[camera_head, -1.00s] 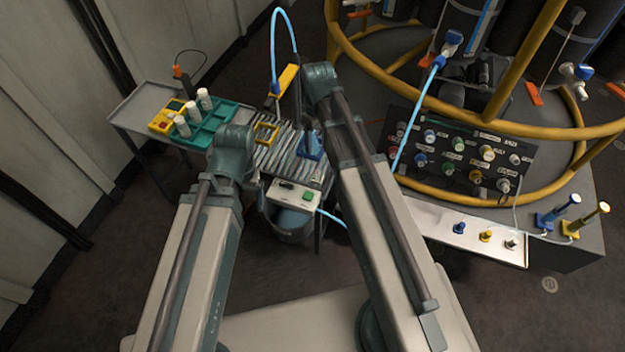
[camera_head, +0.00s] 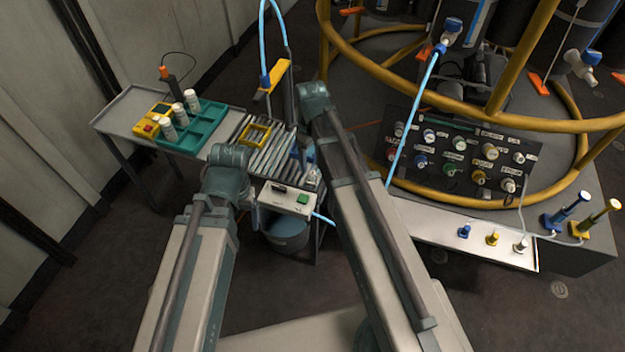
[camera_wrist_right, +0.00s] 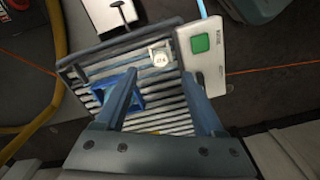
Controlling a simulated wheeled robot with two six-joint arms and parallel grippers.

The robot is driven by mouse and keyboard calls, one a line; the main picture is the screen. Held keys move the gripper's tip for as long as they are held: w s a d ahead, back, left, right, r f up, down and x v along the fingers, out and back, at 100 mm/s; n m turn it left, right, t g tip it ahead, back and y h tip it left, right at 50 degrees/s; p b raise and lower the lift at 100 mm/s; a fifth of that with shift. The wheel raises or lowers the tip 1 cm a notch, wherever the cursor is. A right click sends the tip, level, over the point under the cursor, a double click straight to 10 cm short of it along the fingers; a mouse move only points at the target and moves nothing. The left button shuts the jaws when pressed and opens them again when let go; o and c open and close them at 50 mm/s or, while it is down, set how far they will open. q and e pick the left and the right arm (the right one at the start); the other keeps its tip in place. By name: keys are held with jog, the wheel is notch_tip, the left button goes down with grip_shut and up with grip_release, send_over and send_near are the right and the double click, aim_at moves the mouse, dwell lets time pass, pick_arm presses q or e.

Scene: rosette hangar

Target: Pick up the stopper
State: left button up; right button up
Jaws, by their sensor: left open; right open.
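No part is plainly marked as the stopper. A small white labelled cap (camera_wrist_right: 160,57) sits on the slatted rack in the right wrist view. My right gripper (camera_wrist_right: 160,80) is open and empty above the rack, its fingers apart over a blue square frame (camera_wrist_right: 130,88) and the slats. In the head view its fingers are mostly hidden by my right arm. Small blue (camera_head: 464,231), yellow (camera_head: 492,239) and white (camera_head: 520,244) plug-like pieces stand on the white ledge at the right.
A slatted rack (camera_head: 268,158) holds a yellow frame (camera_head: 256,134). A control box (camera_head: 289,197) with a green button is at its front. A teal tray (camera_head: 202,128) with white bottles lies on the left table. A yellow-railed ring stand (camera_head: 400,82) and knob panel (camera_head: 462,155) stand right.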

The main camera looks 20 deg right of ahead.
aim_at(312, 173)
jog(key=shift+s+d+f+b, duration=0.1)
jog(key=shift+s+f+b, duration=0.05)
jog(key=shift+f+b, duration=1.2)
jog(key=shift+s+f+b, duration=0.1)
jog(key=shift+f+b, duration=1.2)
pick_arm(q)
notch_tip(312, 173, down, 5)
jog(key=shift+f, duration=0.1)
pick_arm(e)
jog(key=shift+r, duration=0.1)
